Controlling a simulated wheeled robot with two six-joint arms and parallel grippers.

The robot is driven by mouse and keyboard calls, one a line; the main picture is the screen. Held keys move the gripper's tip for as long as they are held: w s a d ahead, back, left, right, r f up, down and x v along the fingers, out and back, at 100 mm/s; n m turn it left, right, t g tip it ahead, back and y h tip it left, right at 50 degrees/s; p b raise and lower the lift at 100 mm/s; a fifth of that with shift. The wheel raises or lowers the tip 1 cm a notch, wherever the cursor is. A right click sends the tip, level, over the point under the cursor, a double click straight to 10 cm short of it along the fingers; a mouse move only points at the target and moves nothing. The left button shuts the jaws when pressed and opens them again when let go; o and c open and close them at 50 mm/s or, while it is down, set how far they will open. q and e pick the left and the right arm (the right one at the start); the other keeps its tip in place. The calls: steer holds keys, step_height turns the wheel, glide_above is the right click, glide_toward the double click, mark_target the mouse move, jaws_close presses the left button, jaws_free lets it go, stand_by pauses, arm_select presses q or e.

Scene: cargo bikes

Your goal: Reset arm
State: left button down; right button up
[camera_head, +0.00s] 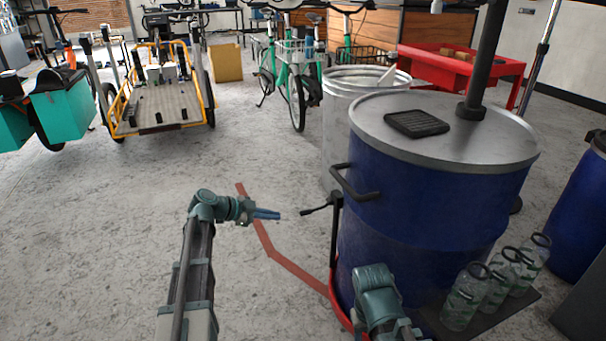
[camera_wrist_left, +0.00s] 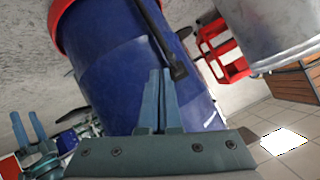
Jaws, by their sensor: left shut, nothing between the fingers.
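My left gripper (camera_head: 278,214) is shut and empty, held above the grey floor to the left of the blue drum (camera_head: 425,215). In the left wrist view its two blue fingers (camera_wrist_left: 160,98) lie close together, with the drum (camera_wrist_left: 125,75) behind them. My right arm shows in the head view low in front of the drum, its fingers hidden there. In the left wrist view my right gripper (camera_wrist_left: 29,128) shows at the far left, its two fingers apart with nothing seen between them.
A black handle (camera_head: 354,186) and a black lever (camera_head: 318,209) stick out from the drum's side near my left gripper. Several bottles (camera_head: 497,284) stand right of my right arm. A grey bin (camera_head: 340,120) stands behind the drum. Floor on the left is clear; bikes stand farther back.

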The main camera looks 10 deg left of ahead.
arm_select(q)
steer(key=s+d+f+n+g+y+p, duration=0.35)
steer(key=s+d+g, duration=0.25)
steer(key=s+d, duration=0.75)
steer(key=s+d+n+g+y+p, duration=0.2)
steer(key=s+d+n+y+p, duration=0.35)
steer(key=s, duration=0.85)
step_height(320, 180, up, 39)
steer(key=n+y+p, duration=0.1)
steer(key=n+p, duration=0.1)
steer(key=p, duration=3.5)
steer(key=shift+s+d+f+n, duration=0.15)
steer(key=shift+s+d+n, duration=0.15)
steer(key=shift+n, duration=0.1)
